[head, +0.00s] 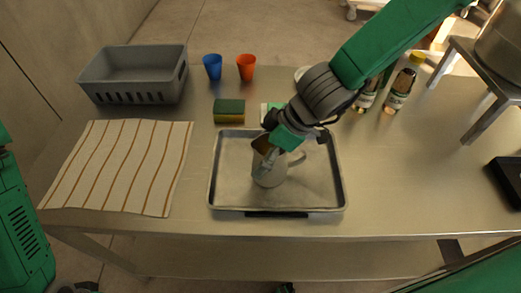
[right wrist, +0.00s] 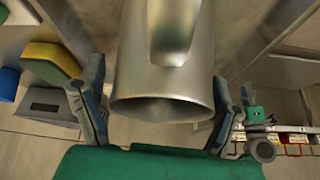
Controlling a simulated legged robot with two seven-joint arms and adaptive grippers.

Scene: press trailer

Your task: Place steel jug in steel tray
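The steel jug (head: 269,172) is in the steel tray (head: 331,172) on the table, near the tray's middle. It looks upright, with its handle toward the right in the head view. My right gripper (head: 266,160) comes down over the jug from the upper right and partly hides it. In the right wrist view the jug (right wrist: 165,75) is between the two fingers (right wrist: 163,90), rim toward the camera. A narrow gap shows beside the left finger; contact at the right finger is unclear. My left gripper is not clearly visible.
A striped cloth (head: 120,165) lies left of the tray. Behind are a grey crate (head: 135,90), a blue cup (head: 212,67), an orange cup (head: 246,67) and a sponge (head: 229,111). Bottles (head: 400,88) and a metal stand (head: 485,110) are at right.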

